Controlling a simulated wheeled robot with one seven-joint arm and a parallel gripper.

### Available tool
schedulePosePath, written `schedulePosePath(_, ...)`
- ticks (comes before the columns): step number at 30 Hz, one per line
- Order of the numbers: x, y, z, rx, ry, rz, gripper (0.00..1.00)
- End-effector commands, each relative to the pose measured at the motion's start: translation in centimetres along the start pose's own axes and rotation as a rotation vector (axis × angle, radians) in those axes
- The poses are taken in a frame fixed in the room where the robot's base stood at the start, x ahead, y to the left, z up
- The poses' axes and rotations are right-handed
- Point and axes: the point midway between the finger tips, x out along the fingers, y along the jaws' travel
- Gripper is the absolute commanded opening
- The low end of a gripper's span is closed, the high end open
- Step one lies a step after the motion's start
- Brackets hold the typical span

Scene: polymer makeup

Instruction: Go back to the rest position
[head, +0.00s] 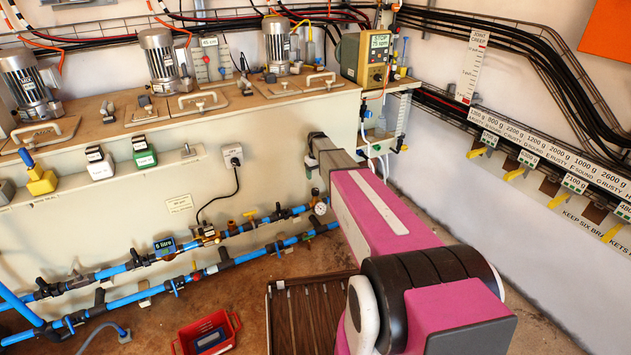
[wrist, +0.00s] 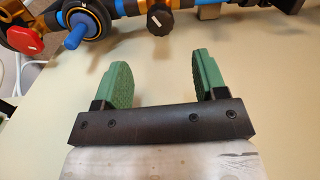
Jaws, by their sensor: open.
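My gripper (wrist: 162,78) shows in the wrist view with its two green ribbed fingers spread apart and nothing between them. Beyond the fingers is a plain beige surface. In the head view my pink arm (head: 385,215) reaches forward to the beige tank front (head: 285,130). Its grey end is near the tank, left of the right-hand corner. The fingers cannot be made out there, and I cannot tell whether they touch the tank.
Blue pipes (head: 130,265) with valves run low along the tank; pipework with a red handle (wrist: 25,40) crosses the top of the wrist view. A red crate (head: 207,333) stands on the floor. Yellow-handled brackets (head: 515,173) line the right wall. Some brown floor is bare.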

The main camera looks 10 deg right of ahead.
Motion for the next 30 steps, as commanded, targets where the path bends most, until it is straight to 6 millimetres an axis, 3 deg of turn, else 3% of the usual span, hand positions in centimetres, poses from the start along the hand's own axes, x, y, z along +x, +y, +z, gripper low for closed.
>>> schedulePosePath(12,-0.5,0.0,0.1,0.000,-0.001,0.000,0.65)
schedulePosePath(16,-0.9,-0.9,2.3,0.017,-0.001,0.001,0.65)
schedulePosePath(20,-2.1,-3.4,8.4,0.070,0.000,0.005,0.65)
schedulePosePath(24,-3.8,-6.9,17.1,0.156,0.002,0.013,0.65)
schedulePosePath(30,-6.1,-11.3,28.0,0.275,0.006,0.023,0.65)
